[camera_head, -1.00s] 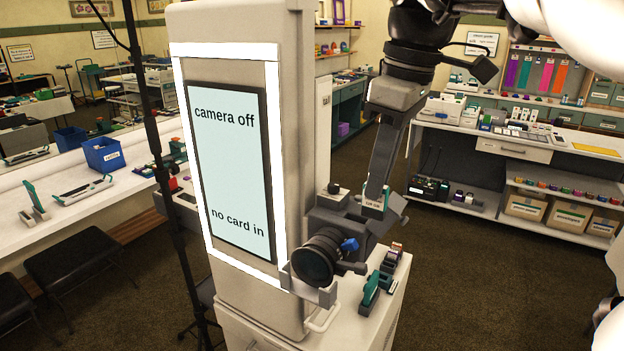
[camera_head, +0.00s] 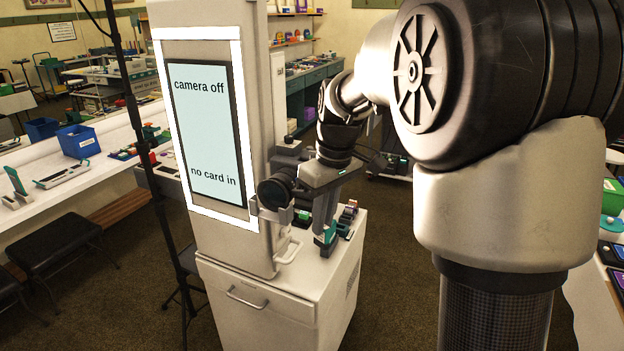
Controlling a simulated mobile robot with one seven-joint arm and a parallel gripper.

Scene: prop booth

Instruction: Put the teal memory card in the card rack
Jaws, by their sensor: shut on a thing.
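My gripper (camera_head: 324,228) points down over the top of the white cabinet, its jaws shut on a teal piece (camera_head: 329,237) that looks like the teal memory card. The card is upright, with a dark base low against it. I cannot tell whether it is seated in that base or just above it. A small dark rack (camera_head: 346,222) with red and other coloured pieces stands just right of my gripper and behind it. It looks like the card rack, but its slots are too small to make out.
A dark camera (camera_head: 275,190) juts from the booth column on the left, close to my gripper. The booth screen (camera_head: 207,130) reads "camera off" and "no card in". The white cabinet (camera_head: 315,270) has clear room at its front. A black pole (camera_head: 150,170) stands left.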

